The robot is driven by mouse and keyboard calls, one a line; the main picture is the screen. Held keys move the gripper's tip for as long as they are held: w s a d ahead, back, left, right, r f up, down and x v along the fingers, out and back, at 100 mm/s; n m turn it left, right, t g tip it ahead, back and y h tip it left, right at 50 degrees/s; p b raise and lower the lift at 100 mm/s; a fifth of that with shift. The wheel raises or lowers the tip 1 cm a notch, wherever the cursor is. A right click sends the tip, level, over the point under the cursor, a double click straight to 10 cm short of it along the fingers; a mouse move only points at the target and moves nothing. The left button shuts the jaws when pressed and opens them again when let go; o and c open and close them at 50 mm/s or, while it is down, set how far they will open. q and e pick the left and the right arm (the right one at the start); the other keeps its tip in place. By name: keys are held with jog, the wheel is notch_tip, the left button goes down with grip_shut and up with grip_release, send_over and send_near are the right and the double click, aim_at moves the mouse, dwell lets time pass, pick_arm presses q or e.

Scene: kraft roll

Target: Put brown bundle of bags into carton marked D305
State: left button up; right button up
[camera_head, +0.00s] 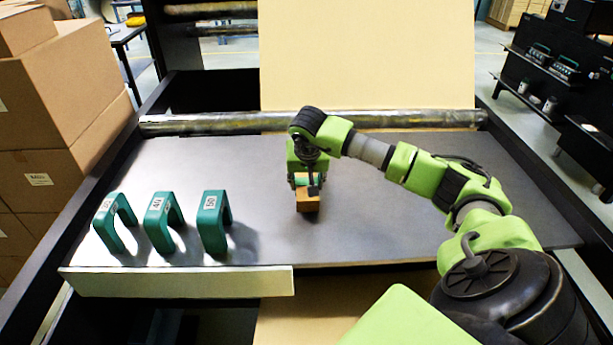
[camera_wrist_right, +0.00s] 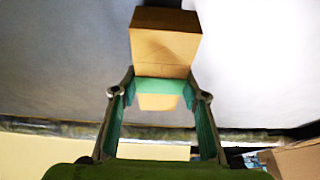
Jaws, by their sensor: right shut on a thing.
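A small brown block with a green band, which looks like the brown bundle (camera_head: 308,201), is at the middle of the dark table. In the right wrist view the bundle (camera_wrist_right: 165,42) shows between and beyond the fingers. My right gripper (camera_head: 308,184) points down and is shut on it. I cannot tell whether the bundle touches the table. My left gripper is not in view. I can read no D305 mark; brown cartons (camera_head: 75,90) are stacked at the left, with labels too small to read.
Three green arch-shaped pieces (camera_head: 212,224) with white labels stand on the table's left. A metal roller (camera_head: 225,123) crosses the back, with a sheet of kraft paper (camera_head: 365,50) behind it. A pale strip (camera_head: 180,282) runs along the front left edge. The table's right side is clear.

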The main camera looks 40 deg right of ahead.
jog(key=b+v, duration=0.1)
jog(key=v, duration=0.2)
jog(key=s+v, duration=0.1)
jog(key=v, duration=0.2)
jog(key=b+v, duration=0.1)
jog(key=v, duration=0.1)
jog(key=shift+s+a+b, duration=0.3)
jog(key=shift+a+b, duration=0.05)
jog(key=shift+a, duration=0.15)
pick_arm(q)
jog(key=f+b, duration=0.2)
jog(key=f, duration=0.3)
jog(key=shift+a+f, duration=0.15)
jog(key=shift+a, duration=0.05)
pick_arm(e)
jog(key=s+a+r, duration=0.4)
jog(key=s+a, duration=0.1)
jog(key=s, duration=0.2)
jog(key=shift+s, duration=0.2)
